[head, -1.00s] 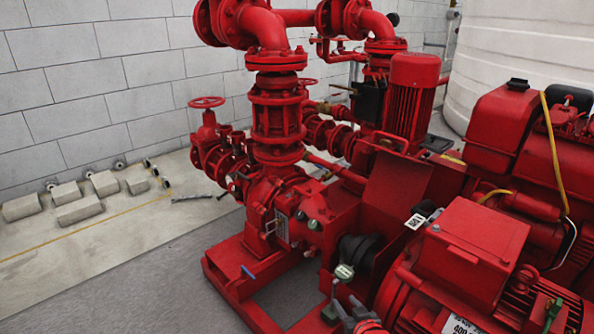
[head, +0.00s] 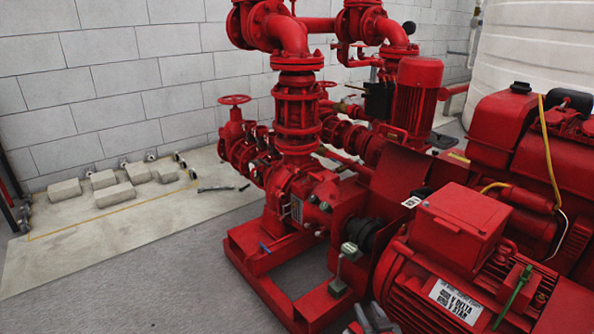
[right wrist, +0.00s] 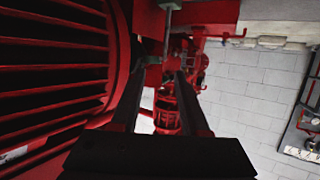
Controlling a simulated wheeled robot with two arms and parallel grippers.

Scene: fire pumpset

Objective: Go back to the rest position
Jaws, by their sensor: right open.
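My right gripper (head: 372,318) shows as small grey finger parts at the bottom edge of the head view, beside the red motor; the rest of it is cut off. In the right wrist view its two dark fingers (right wrist: 161,76) stand apart with a gap between them. No held object shows between them; red pump parts and the wall show behind the gap. My left gripper is in neither view. The red pumpset (head: 297,110) stands on its red base frame (head: 262,262) on the grey floor.
The ribbed red motor (head: 470,290) is close to my right gripper and fills the left of the right wrist view (right wrist: 50,75). A white tank (head: 530,60) stands behind. Concrete blocks (head: 115,195) lie by the block wall. Grey floor (head: 150,280) at left is clear.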

